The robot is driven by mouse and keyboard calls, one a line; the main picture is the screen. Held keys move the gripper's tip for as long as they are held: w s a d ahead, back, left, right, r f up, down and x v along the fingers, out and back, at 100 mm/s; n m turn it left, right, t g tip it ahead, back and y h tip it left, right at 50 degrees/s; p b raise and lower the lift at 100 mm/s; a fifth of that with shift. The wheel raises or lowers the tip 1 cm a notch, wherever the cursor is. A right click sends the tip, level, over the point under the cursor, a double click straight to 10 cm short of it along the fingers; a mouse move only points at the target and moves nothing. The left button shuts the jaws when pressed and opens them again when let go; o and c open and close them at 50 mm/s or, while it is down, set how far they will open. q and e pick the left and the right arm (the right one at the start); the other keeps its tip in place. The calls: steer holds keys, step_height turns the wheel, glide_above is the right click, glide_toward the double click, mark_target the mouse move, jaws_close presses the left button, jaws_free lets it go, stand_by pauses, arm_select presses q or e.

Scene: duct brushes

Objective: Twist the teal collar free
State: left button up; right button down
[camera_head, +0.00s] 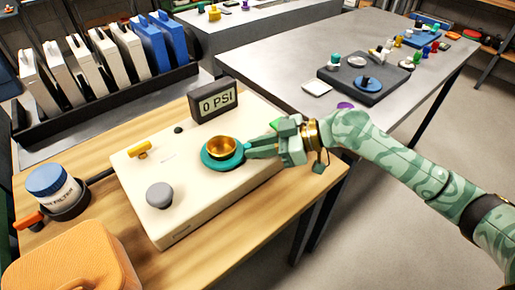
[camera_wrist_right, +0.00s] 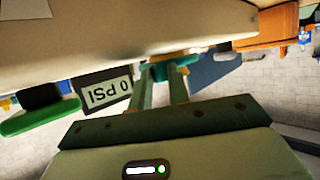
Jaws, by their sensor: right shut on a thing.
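The teal collar (camera_head: 212,164) is a ring around the base of a brass cup (camera_head: 222,147) on the cream housing (camera_head: 190,205). My right gripper (camera_head: 247,149) reaches in from the right, low over the housing, and is shut on the collar's right side. In the right wrist view, which shows the scene upside down, the two fingers (camera_wrist_right: 163,82) meet the teal collar (camera_wrist_right: 182,73). The fingers hide part of the collar there. My left gripper is in neither view.
A gauge reading 0 PSI (camera_head: 214,101) stands behind the collar. A yellow lever (camera_head: 139,150) and grey knob (camera_head: 160,195) sit on the housing's left. A blue-lidded jar (camera_head: 50,183) and orange case (camera_head: 75,262) stand farther left. A rack (camera_head: 105,103) holds several panels behind.

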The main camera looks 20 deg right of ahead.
steer(key=c, duration=1.3)
jaws_free()
arm_select(q)
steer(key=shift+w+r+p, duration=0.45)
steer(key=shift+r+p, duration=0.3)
steer(key=shift+p, duration=0.15)
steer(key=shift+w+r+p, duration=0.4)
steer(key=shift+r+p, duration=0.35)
steer(key=shift+p, duration=0.1)
arm_select(e)
steer(key=shift+v, duration=8.15)
steer(key=shift+c, duration=0.4)
